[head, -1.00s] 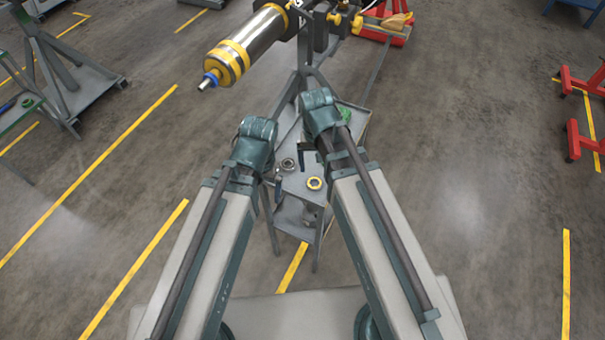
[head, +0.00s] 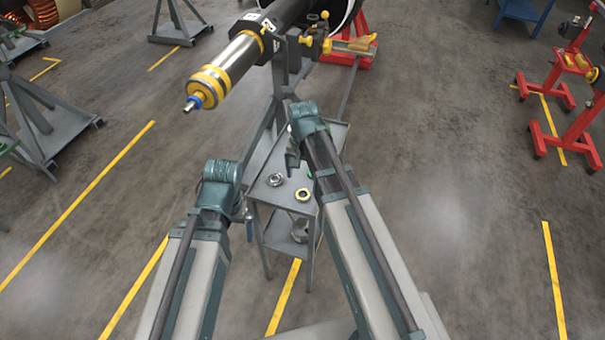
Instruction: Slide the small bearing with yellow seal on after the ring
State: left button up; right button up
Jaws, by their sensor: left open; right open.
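The small bearing with the yellow seal (head: 302,195) lies flat on the top of a grey cart. A plain steel bearing (head: 275,180) lies to its left. The rotor (head: 238,62) is held level on a stand at upper left, with yellow bands and a blue ring (head: 196,101) near its bare shaft end (head: 188,107). My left gripper (head: 249,228) is open and empty, beside the cart's front left. My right gripper (head: 291,163) is open and empty, above the cart behind the bearings; its fingers are partly hidden by its wrist.
The grey cart (head: 262,191) stands below the rotor, with a grey part (head: 299,230) on its lower shelf. A small green item (head: 310,174) is partly hidden by my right arm. Red stands (head: 565,140) are far right. Open floor lies on both sides.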

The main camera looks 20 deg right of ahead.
aim_at(303, 197)
notch_tip(303, 197, down, 8)
jog(key=b, duration=0.7)
jog(key=shift+f+b, duration=0.2)
jog(key=shift+b, duration=0.1)
jog(key=c, duration=1.2)
jog(key=shift+r, duration=0.2)
